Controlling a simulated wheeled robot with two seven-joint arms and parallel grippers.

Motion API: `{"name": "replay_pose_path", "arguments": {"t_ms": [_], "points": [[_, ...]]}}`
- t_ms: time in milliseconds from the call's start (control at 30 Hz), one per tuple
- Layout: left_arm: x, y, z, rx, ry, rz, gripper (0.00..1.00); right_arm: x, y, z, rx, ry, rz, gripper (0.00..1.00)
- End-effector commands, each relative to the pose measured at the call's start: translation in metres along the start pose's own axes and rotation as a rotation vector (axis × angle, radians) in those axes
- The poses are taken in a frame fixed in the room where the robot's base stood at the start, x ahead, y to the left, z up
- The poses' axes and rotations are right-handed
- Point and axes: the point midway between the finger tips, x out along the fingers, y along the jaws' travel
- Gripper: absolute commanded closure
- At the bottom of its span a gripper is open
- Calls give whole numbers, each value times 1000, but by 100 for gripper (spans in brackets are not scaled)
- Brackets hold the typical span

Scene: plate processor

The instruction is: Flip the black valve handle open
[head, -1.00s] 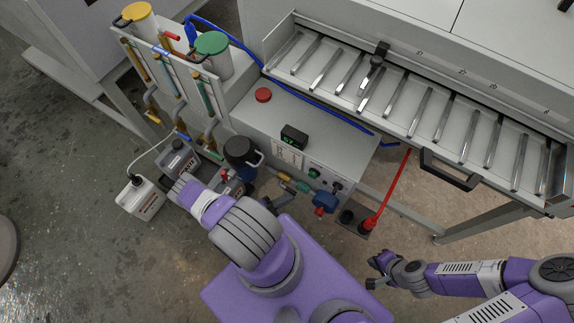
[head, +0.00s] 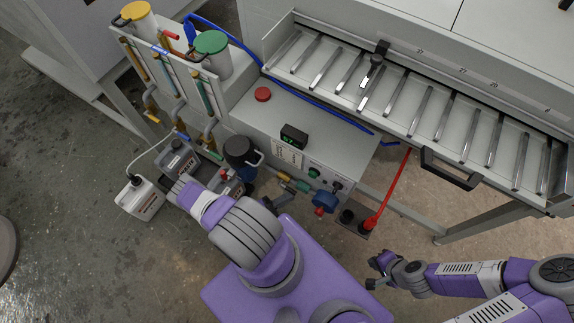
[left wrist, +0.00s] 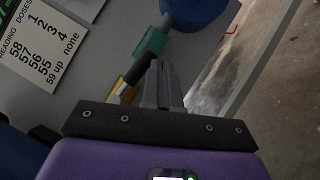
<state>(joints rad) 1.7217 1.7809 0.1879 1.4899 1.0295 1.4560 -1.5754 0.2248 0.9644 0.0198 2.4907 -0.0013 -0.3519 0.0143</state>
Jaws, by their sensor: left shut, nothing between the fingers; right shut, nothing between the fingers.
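In the left wrist view my left gripper (left wrist: 162,84) has its fingers together, empty, close in front of a pipe with a teal fitting (left wrist: 152,42), a dark section and a yellow fitting (left wrist: 118,88). A blue part (left wrist: 195,12) sits at its upper end. I cannot clearly pick out the black valve handle; it may be hidden by the fingers or blend with the dark pipe. In the head view the pipe (head: 302,187) runs along the front of the grey cabinet, partly behind my left arm. My right gripper (head: 376,271) is shut and empty, low at the right, away from the pipe.
The grey cabinet (head: 335,150) carries a red button (head: 263,94) and a small display (head: 294,135). A black-topped container (head: 240,150) and white jug (head: 139,198) stand left of it. A red pole (head: 388,191) stands right of the pipe. Open floor lies at the lower left.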

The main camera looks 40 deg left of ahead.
Motion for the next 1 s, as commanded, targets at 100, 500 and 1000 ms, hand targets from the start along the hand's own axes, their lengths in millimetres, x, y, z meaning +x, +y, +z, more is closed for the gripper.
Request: {"name": "replay_pose_path", "arguments": {"t_ms": [100, 500, 1000], "points": [[-15, -1, 0, 0, 3, -4, 100, -1, 0, 0, 0, 0, 0, 100], [-71, 0, 1, -1, 1, -2, 100, -1, 0, 0, 0, 0, 0, 100], [-74, 0, 1, -2, -1, -2, 100, -1, 0, 0, 0, 0, 0, 100]]}}
